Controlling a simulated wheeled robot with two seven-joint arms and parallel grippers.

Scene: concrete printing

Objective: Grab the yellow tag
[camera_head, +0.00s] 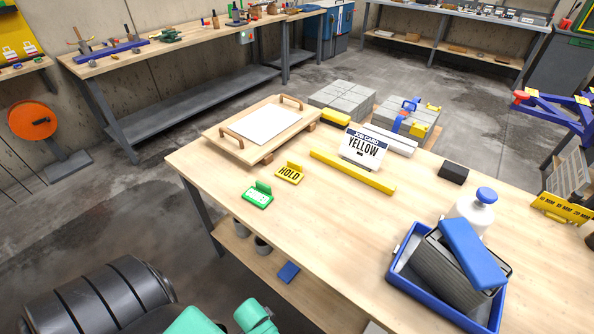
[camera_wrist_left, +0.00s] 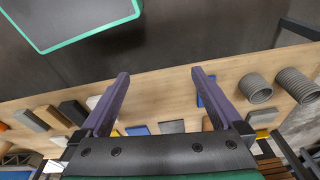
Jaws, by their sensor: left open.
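The yellow tag (camera_head: 289,174), a small stand marked HOLD, sits on the wooden table (camera_head: 235,185) near its left edge in the head view. A green tag (camera_head: 258,196) of like shape sits just in front of it. A white job card (camera_head: 363,148) reading YELLOW stands behind a yellow bar (camera_head: 352,172). My left gripper (camera_wrist_left: 160,74) is open in the left wrist view, with nothing between its two dark fingers. That view does not clearly show the yellow tag. The left gripper's fingers are not seen in the head view, and my right gripper is in neither view.
A wooden tray (camera_head: 232,150) with a white sheet is at the table's far left. A blue bin (camera_head: 400,277), a white bottle (camera_head: 473,210) and a dark block (camera_head: 454,173) stand at right. The left wrist view shows a wooden surface (camera_wrist_left: 150,106) with grey cylinders (camera_wrist_left: 256,88) and small blocks.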

